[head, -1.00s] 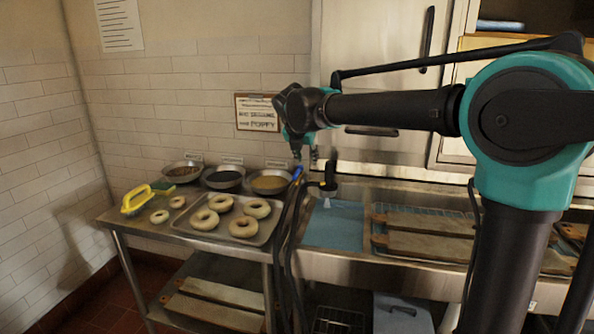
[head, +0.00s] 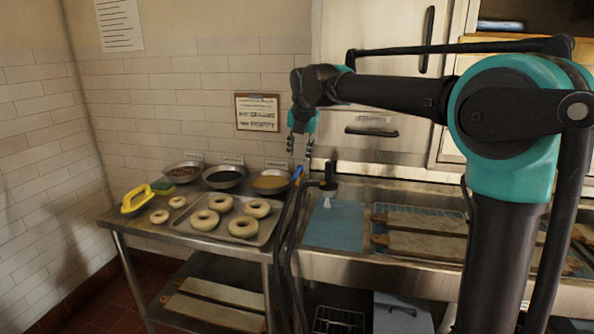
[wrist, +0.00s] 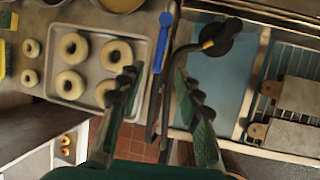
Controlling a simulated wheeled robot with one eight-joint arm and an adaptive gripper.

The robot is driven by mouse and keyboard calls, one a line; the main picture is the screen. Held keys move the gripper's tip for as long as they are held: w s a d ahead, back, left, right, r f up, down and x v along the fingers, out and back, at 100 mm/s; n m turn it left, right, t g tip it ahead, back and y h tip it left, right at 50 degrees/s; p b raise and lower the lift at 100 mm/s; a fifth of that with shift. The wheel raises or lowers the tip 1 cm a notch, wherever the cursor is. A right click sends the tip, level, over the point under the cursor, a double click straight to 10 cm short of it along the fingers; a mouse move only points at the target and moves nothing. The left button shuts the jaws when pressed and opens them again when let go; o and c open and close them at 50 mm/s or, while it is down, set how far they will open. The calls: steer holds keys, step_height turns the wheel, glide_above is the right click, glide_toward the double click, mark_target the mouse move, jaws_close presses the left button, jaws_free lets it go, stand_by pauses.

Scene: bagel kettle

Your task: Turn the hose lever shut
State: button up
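The hose lever is a blue handle (wrist: 162,42) in the wrist view, near the top middle, running lengthwise up the picture. In the head view its blue end (head: 297,173) shows just right of the bowls. A black hose with a spray head (head: 328,190) hangs beside it; the spray head also shows in the wrist view (wrist: 218,38). My gripper (head: 299,165) points down above and near the lever in the head view. In the wrist view its fingers are apart, with nothing held between them; the lever lies beyond the fingertips.
A tray of bagels (head: 217,221) and several bowls (head: 223,177) stand left of the lever. A steel cabinet (head: 370,75) stands behind.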

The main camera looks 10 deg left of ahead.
mark_target(297, 173)
steer(key=x, duration=0.8)
steer(key=shift+w+f, duration=0.15)
steer(key=shift+f, duration=0.2)
steer(key=shift+c, duration=0.3)
jaws_close()
